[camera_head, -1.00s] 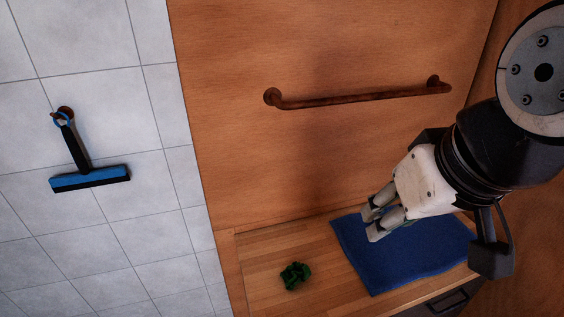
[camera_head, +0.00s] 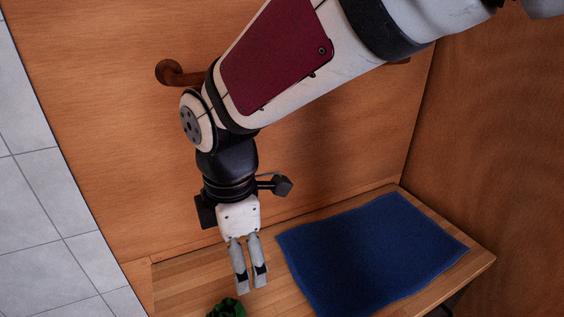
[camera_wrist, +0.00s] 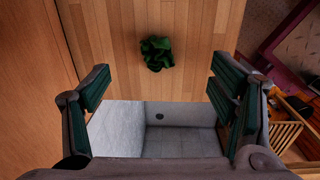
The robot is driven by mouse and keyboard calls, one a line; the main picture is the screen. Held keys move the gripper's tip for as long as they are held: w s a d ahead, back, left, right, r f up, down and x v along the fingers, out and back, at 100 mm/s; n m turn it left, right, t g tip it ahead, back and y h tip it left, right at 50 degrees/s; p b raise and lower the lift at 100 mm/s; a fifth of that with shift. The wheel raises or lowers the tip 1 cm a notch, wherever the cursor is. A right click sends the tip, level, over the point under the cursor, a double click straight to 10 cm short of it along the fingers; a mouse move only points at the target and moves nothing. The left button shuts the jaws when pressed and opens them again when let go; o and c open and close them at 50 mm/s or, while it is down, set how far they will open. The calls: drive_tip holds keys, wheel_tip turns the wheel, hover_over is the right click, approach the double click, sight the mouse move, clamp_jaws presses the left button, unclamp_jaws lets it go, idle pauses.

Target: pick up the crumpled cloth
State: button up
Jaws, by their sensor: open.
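The crumpled cloth (camera_head: 228,308) is a small dark green bundle on the wooden bench top, cut off by the bottom edge of the head view. In the wrist view the whole cloth (camera_wrist: 157,53) shows on the planks, ahead of the fingers and about midway between them. My gripper (camera_head: 252,284) points down above the bench, near the cloth and apart from it. In the wrist view my gripper (camera_wrist: 158,90) has its two fingers spread wide with nothing between them.
A flat blue towel (camera_head: 370,255) lies on the wooden bench top (camera_head: 185,292), to the right of my gripper. A wooden wall (camera_head: 110,130) with a brown rail (camera_head: 178,73) stands behind. Beyond the bench edge, the wrist view shows a lower tiled area (camera_wrist: 180,142).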

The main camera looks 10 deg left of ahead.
drive_tip(key=s+a+f+n, duration=0.1)
drive_tip(key=a+f+n, duration=0.2)
drive_tip(key=a+f, duration=0.1)
drive_tip(key=b, duration=0.1)
hover_over(224, 312)
drive_tip(key=shift+g, duration=0.3)
wheel_tip(224, 312, down, 8)
drive_tip(key=shift+s+d, duration=0.1)
drive_tip(key=shift+f, duration=2.9)
drive_tip(key=shift+c, duration=0.3)
drive_tip(key=c, duration=0.8)
